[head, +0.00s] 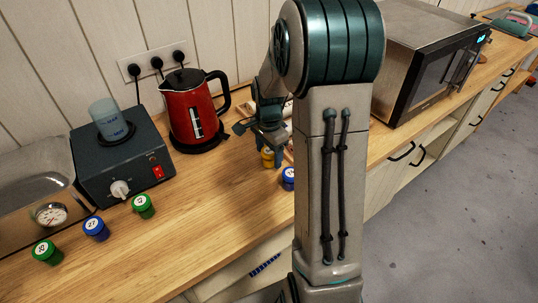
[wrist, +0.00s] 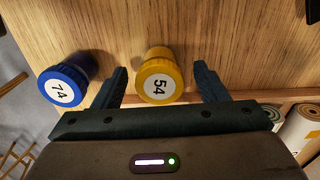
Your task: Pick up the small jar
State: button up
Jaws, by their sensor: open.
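Several small numbered jars stand on the wooden counter (head: 215,205); the frames do not show which one the task means. A yellow jar (wrist: 160,75) with a white "54" label is between the two fingers of my gripper (wrist: 162,70) in the wrist view, with a gap on each side. My gripper is open. In the head view the yellow jar (head: 267,159) is partly hidden by my gripper. A blue jar (wrist: 66,82) labelled "74" stands just left of the fingers; it shows in the head view (head: 288,178) beside my arm.
A red kettle (head: 196,110) stands behind; a microwave (head: 425,60) is right. Rolls (wrist: 292,125) lie near the right finger.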

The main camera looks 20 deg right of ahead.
jog(key=shift+f, duration=0.8)
jog(key=c, duration=1.1)
jog(key=shift+r, duration=0.1)
